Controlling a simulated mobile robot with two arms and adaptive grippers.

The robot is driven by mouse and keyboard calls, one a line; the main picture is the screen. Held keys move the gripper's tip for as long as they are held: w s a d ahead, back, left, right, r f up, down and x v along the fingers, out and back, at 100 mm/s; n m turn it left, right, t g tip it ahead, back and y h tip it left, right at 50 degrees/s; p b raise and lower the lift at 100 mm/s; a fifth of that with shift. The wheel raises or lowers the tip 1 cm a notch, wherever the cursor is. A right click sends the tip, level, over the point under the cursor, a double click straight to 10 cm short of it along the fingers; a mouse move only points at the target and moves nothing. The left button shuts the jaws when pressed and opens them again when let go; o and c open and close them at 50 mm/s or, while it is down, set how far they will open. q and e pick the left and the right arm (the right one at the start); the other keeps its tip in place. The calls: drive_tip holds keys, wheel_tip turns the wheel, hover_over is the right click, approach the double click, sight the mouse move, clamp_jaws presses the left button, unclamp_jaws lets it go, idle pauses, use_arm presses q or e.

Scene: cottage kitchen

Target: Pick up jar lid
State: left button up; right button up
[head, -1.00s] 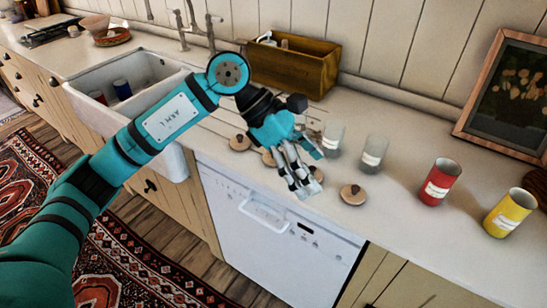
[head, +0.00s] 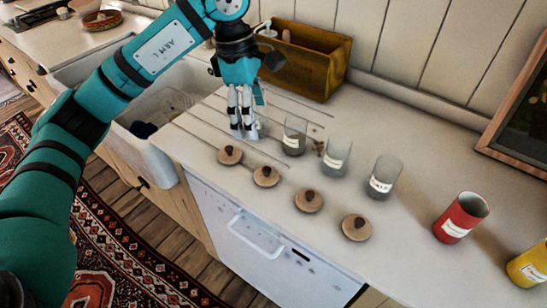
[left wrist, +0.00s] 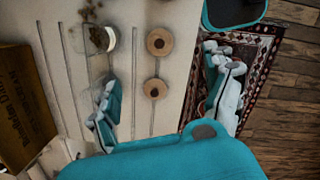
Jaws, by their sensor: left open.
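Several round wooden jar lids with dark knobs lie in a slanting row on the counter in the head view: a far-left lid (head: 230,155), a second (head: 266,176), a third (head: 309,201) and a near-right lid (head: 356,228). My left gripper (head: 243,131) points down, just behind the far-left lid, empty. In the left wrist view my left gripper (left wrist: 168,92) has its fingers wide apart. Two lids show there, an upper lid (left wrist: 159,41) and a lower lid (left wrist: 155,89) lying between the fingers in the picture. I cannot tell the gripper's height above the counter.
Clear labelled jars (head: 294,136), (head: 337,156) and (head: 384,177) stand behind the lids. A red jar (head: 461,217) and a yellow jar (head: 530,265) stand at right. A wooden box (head: 305,62) is at the back. The sink (head: 160,105) lies left. The counter's front edge is near the lids.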

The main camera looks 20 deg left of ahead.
use_arm(q)
drive_tip(key=p, duration=0.3)
approach(266, 168)
drive_tip(key=f, duration=0.3)
drive_tip(key=d+f, duration=0.1)
drive_tip(key=f, duration=0.1)
drive_tip(key=shift+s+f, duration=0.15)
drive_tip(key=shift+f+p, duration=0.25)
drive_tip(key=shift+p, duration=0.05)
wheel_tip(266, 168, down, 4)
drive_tip(key=shift+d+r+p, duration=0.15)
drive_tip(key=shift+d+p, duration=0.05)
drive_tip(key=shift+p, duration=0.65)
drive_tip(key=shift+f, duration=0.45)
drive_tip(key=c, duration=1.1)
